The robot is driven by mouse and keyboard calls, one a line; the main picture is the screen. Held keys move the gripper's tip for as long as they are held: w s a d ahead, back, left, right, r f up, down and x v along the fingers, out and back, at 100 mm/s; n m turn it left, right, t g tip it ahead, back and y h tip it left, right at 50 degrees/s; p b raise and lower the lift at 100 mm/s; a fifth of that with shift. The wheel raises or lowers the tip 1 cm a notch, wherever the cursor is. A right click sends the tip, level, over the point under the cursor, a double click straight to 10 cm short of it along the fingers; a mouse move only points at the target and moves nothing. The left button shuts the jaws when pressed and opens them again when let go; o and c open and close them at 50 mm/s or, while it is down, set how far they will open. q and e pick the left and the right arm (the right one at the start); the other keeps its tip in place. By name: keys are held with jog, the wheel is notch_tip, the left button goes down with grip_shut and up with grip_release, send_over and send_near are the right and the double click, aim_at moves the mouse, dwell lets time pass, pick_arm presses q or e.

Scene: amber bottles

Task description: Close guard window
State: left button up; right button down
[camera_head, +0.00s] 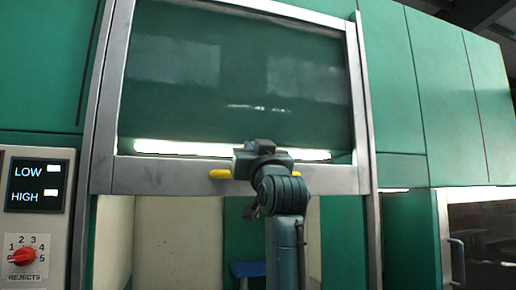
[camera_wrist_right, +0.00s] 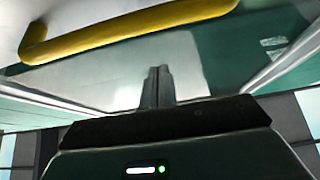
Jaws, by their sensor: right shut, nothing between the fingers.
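The guard window (camera_head: 240,70) is a dark tinted pane in a metal frame. Its bottom rail (camera_head: 150,176) is up, with an open gap beneath it. A yellow handle (camera_head: 220,174) is on this rail, its middle hidden behind my right gripper and wrist. In the wrist view the yellow handle (camera_wrist_right: 140,28) crosses the upper left, beyond and above the fingertips. My right gripper (camera_wrist_right: 158,72) is shut and empty, its fingers together below the handle and not around it. Whether it touches the rail is unclear. My left gripper is out of view.
Metal side posts (camera_head: 367,150) flank the window. A control panel (camera_head: 35,215) with LOW and HIGH labels and a red knob (camera_head: 22,257) stands at left. A blue object (camera_head: 247,269) shows inside the gap. Green cabinets are at right.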

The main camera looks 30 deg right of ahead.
jog(key=f, duration=0.4)
jog(key=shift+w+d, duration=0.1)
jog(key=shift+w, duration=0.25)
pick_arm(q)
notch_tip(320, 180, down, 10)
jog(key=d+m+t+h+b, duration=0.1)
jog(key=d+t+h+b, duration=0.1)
jog(key=b, duration=2.5)
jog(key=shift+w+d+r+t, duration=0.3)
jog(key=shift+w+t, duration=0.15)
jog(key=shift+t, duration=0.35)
pick_arm(e)
notch_tip(320, 180, down, 51)
jog(key=shift+f, duration=0.2)
